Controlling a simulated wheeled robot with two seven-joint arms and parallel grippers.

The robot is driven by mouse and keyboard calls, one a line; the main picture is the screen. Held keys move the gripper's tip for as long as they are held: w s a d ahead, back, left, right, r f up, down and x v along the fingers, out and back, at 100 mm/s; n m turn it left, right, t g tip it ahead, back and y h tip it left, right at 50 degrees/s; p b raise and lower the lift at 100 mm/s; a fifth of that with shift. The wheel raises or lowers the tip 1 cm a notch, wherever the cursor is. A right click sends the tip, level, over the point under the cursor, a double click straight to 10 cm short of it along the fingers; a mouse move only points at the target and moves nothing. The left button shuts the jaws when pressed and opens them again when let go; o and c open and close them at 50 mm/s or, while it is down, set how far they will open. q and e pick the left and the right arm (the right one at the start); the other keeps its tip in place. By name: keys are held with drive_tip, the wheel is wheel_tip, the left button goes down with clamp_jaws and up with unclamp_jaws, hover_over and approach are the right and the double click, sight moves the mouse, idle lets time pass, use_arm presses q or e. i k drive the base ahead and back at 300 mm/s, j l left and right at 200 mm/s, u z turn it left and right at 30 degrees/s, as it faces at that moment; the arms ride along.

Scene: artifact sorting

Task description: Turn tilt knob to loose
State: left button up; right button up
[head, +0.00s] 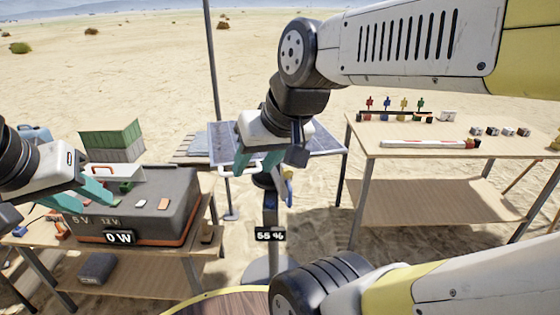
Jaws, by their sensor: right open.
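The tilting solar panel (325,140) stands on a grey post (270,222) at the centre, with a white handle (228,170) at its near edge. A small blue and yellow part (288,190) sits at the post's head; I cannot tell for sure whether it is the tilt knob. Its setting cannot be read. My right gripper (254,172) is open, its teal fingers pointing down in front of the panel, close to the handle; contact is unclear. My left gripper (82,200) has its teal fingers apart over the left end of the grey power box (165,215).
The box reads "0 W"; a sign on the post reads "55 %". The box stands on a left table (205,243). A right table (470,140) holds small coloured pieces and a white bar (425,144). My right arm hides part of the panel. Sand is open behind.

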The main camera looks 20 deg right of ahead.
sight(288, 173)
drive_tip(key=i+z, duration=0.1)
drive_tip(key=z, duration=0.25)
drive_tip(key=i+j+z, duration=0.15)
drive_tip(key=z, duration=0.25)
drive_tip(key=i+j+z, duration=0.1)
drive_tip(key=z, duration=0.25)
